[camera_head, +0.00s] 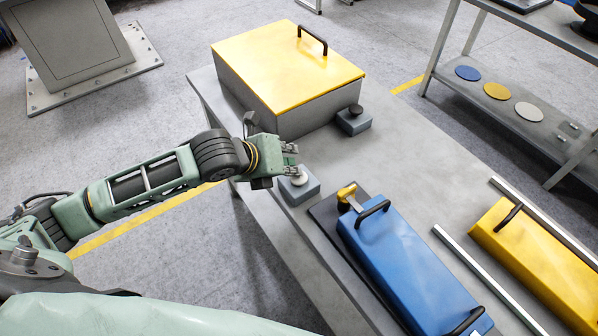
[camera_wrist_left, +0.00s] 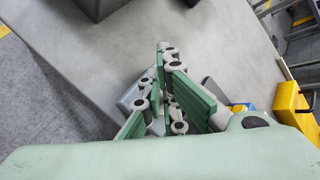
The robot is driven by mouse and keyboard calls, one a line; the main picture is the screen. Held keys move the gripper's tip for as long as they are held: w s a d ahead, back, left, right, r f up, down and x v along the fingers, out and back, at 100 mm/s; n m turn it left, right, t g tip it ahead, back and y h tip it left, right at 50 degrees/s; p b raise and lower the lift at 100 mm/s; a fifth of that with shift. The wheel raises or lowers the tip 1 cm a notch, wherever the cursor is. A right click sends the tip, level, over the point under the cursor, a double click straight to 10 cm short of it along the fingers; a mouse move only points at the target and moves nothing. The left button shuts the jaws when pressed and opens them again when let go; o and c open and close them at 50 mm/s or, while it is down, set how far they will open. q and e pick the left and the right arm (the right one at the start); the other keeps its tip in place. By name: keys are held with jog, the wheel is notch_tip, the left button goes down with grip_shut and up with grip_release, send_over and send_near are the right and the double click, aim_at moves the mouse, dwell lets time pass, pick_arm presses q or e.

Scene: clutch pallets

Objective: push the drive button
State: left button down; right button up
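A small grey-blue button box with a pale round button (camera_head: 299,177) stands on the near left edge of the table. A second small box with a black knob (camera_head: 355,112) stands farther back, beside the large yellow-lidded box. I see no label telling which is the drive button. My left gripper (camera_head: 291,158) is just above and behind the pale button in the picture; contact cannot be told. In the left wrist view, its fingers (camera_wrist_left: 167,60) come together with nothing visible between them, and they partly hide the grey-blue button box (camera_wrist_left: 129,98). My right gripper is out of view.
The grey table (camera_head: 400,170) carries a large yellow-lidded box (camera_head: 285,60), a blue handled case (camera_head: 410,265) and a yellow handled case (camera_head: 545,260) between metal rails. A shelf rack (camera_head: 520,110) with coloured discs stands at the right. The table middle is clear.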

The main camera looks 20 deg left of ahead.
pick_arm(q)
jog(key=shift+s+f, duration=0.1)
jog(key=shift+f, duration=0.15)
dwell(0.3)
jog(key=shift+s+f, duration=0.3)
jog(key=shift+f, duration=0.25)
jog(key=shift+a+r+p, duration=0.1)
jog(key=shift+p, duration=0.35)
notch_tip(320, 180, up, 6)
jog(key=p, duration=0.7)
jog(key=shift+w+r, duration=0.2)
jog(key=shift+w, duration=0.15)
